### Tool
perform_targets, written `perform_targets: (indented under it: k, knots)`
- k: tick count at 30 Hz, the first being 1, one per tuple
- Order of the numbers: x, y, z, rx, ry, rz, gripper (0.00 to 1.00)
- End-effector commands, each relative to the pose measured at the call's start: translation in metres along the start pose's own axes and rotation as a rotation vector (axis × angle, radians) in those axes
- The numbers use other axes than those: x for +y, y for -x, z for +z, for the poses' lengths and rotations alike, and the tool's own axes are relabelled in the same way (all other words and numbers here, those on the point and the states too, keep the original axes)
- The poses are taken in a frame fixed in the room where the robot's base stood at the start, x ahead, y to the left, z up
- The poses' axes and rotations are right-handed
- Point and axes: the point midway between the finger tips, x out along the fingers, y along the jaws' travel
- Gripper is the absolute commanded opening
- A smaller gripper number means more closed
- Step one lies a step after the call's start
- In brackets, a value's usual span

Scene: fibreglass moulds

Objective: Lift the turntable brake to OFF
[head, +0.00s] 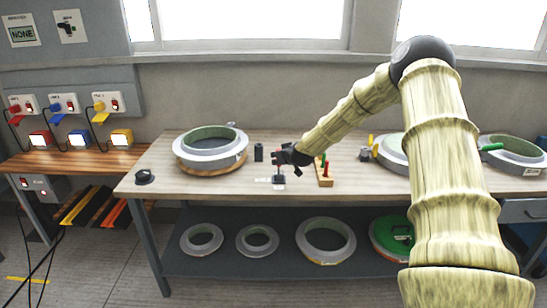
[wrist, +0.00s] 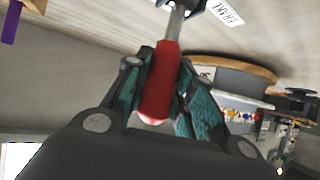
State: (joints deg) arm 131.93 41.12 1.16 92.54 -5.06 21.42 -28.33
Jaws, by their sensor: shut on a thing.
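The brake lever has a red grip (wrist: 160,85) on a metal shaft (wrist: 176,22), with a white label reading BRAKE (wrist: 227,12) beside its base in the wrist view. My gripper (wrist: 162,95) is shut on the red grip, one finger on each side. In the head view my gripper (head: 283,156) is just above the dark brake base (head: 279,179) on the bench, and it hides the lever there. The lever's exact angle is hard to tell. The wooden turntable (head: 212,169) carries a grey ring mould (head: 187,157) to the left of the brake.
A wooden rack (head: 326,181) with coloured handles stands close right of my gripper. A dark cylinder (head: 259,152) stands between turntable and gripper. A black knob (head: 145,177) sits at the bench's left end. More moulds stand right and on the shelf (head: 285,264). The front bench strip is mostly clear.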

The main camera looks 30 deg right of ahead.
Motion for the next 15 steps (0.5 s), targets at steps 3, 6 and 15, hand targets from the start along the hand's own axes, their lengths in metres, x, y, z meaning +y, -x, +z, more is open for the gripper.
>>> perform_targets:
  k: [3, 6, 15]
  knots:
    - [0.0022, -0.0001, -0.0034, 0.005, -0.002, 0.003, 0.0]
    - [0.0021, -0.0001, -0.0036, 0.006, -0.001, 0.004, 0.0]
    - [0.0007, -0.0005, -0.0027, 0.004, 0.0, 0.002, 0.47]
